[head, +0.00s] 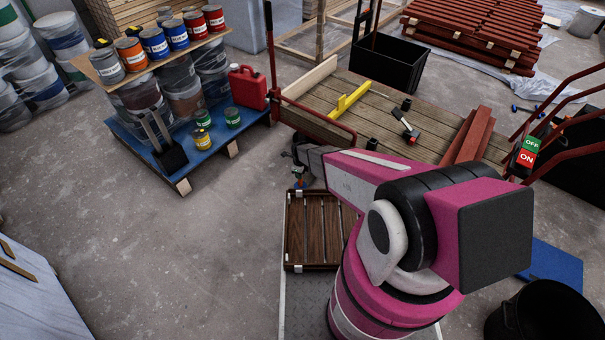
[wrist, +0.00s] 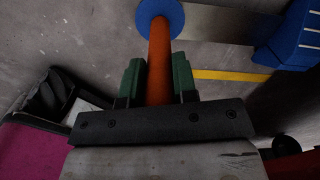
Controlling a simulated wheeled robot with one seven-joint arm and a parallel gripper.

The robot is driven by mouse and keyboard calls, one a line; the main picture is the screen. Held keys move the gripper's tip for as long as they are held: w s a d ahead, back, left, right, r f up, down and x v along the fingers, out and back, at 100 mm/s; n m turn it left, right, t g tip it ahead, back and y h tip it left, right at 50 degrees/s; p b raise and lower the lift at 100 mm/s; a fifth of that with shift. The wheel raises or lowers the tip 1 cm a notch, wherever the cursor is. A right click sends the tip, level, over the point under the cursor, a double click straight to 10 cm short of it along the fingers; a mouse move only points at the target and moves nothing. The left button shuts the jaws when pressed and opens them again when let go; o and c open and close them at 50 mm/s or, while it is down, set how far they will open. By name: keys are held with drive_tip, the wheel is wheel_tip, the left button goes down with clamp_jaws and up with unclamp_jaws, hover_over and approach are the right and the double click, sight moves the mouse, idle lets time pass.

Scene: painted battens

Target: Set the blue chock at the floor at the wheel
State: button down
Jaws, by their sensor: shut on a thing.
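My gripper (wrist: 159,85) is shut on an orange round bar with a blue round end, which I take to be the handle of the blue chock (wrist: 162,15). The bar stands between the two green fingers. A blue block with a notched edge and white marks (wrist: 290,38) shows at the upper right of the wrist view. A grey band lies between it and the round end; I cannot tell whether they are joined. In the head view my gripper is small, beside the cart's near left corner, partly hidden by my arm. I cannot clearly make out the cart's wheel.
The wooden-decked cart (head: 370,112) carries a yellow level (head: 350,98), tools and red battens (head: 470,135). A blue pallet (head: 205,165) with paint tins and a red can (head: 248,88) stands to its left. Grey floor is clear in front of the pallet. A yellow strip (wrist: 232,75) crosses the wrist view.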

drive_tip(key=shift+w+d+f, duration=0.55)
drive_tip(key=shift+w, duration=0.25)
drive_tip(key=shift+f, duration=0.15)
drive_tip(key=c, duration=0.9)
unclamp_jaws()
